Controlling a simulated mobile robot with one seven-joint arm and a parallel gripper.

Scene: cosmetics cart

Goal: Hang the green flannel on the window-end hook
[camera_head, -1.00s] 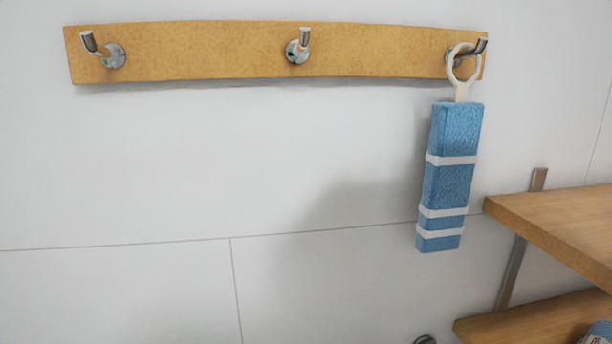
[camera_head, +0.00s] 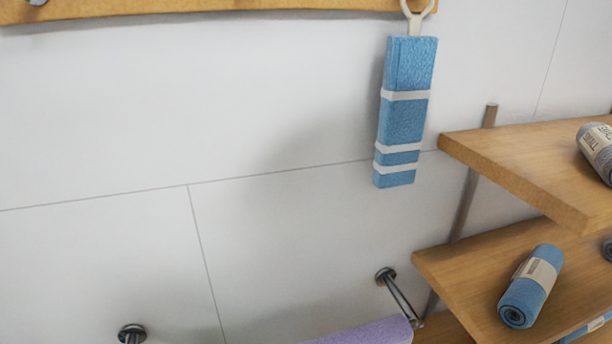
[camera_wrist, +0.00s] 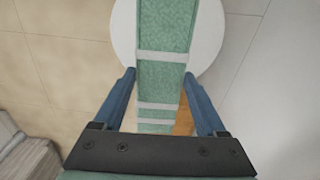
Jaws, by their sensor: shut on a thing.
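The green flannel (camera_wrist: 165,28), a long pale-green strip with white bands, shows in the wrist view between the two blue fingers of my gripper (camera_wrist: 160,82). My gripper is shut on it; any hanging loop is not clearly visible. The wooden hook rail (camera_head: 190,12) crosses the top of the head view, with only its lower part in frame. Part of its left hook (camera_head: 37,2) shows at the top edge. A blue banded flannel (camera_head: 405,110) hangs from the rail's right end by a white ring. No window is visible.
Wooden shelves (camera_head: 500,165) jut out at the right, holding rolled towels such as a blue roll (camera_head: 530,287). A metal bar with a purple towel (camera_head: 365,333) is at the bottom. The wall left of the blue flannel is bare. A white round surface (camera_wrist: 207,45) lies behind the green flannel.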

